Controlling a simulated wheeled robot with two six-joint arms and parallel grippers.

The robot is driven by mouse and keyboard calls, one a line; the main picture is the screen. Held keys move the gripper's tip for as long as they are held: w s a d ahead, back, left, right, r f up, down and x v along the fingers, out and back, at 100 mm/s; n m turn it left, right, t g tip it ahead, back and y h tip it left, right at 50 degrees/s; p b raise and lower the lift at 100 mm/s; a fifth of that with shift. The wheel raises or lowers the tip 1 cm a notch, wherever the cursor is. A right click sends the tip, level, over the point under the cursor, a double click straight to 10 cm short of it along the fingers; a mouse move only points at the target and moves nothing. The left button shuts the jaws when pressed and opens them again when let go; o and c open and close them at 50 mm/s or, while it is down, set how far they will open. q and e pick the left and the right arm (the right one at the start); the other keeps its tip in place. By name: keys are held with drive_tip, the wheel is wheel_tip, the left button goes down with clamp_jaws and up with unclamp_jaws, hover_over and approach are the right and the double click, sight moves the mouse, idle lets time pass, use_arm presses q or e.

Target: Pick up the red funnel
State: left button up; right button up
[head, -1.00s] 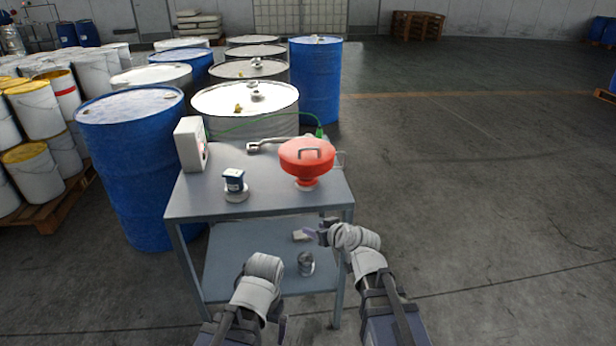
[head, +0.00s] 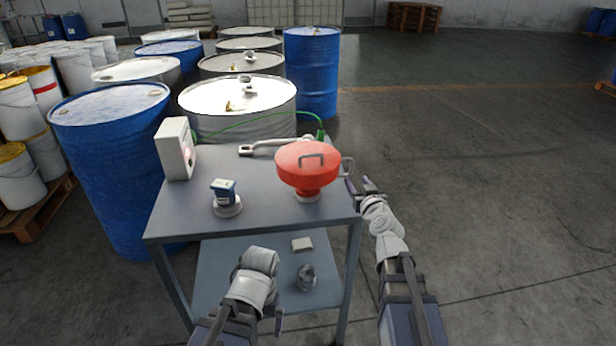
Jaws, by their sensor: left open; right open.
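The red funnel (head: 308,170) stands at the right side of the grey table's top shelf (head: 262,205), with a lid handle on its top and a side handle at its right. My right gripper (head: 367,184) is open and empty. It is just right of the funnel and the table's right edge, apart from the funnel as far as I can tell. My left gripper (head: 279,318) is low in front of the table, seen mostly from behind, open, with its fingers partly hidden by its wrist.
A white box (head: 175,149), a small blue-labelled item on a round base (head: 226,197) and a metal tool (head: 262,148) share the tabletop. A can (head: 306,277) and a small block (head: 302,244) lie on the lower shelf. Drums stand behind; the floor at right is clear.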

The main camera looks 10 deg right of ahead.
sight(352, 171)
drive_tip(key=shift+w+f+b, duration=0.25)
drive_tip(key=shift+w, duration=1.75)
drive_tip(key=shift+w+f+b, duration=0.2)
drive_tip(key=shift+w, duration=1.75)
drive_tip(key=shift+s, duration=0.1)
clamp_jaws()
drive_tip(key=shift+r, duration=0.1)
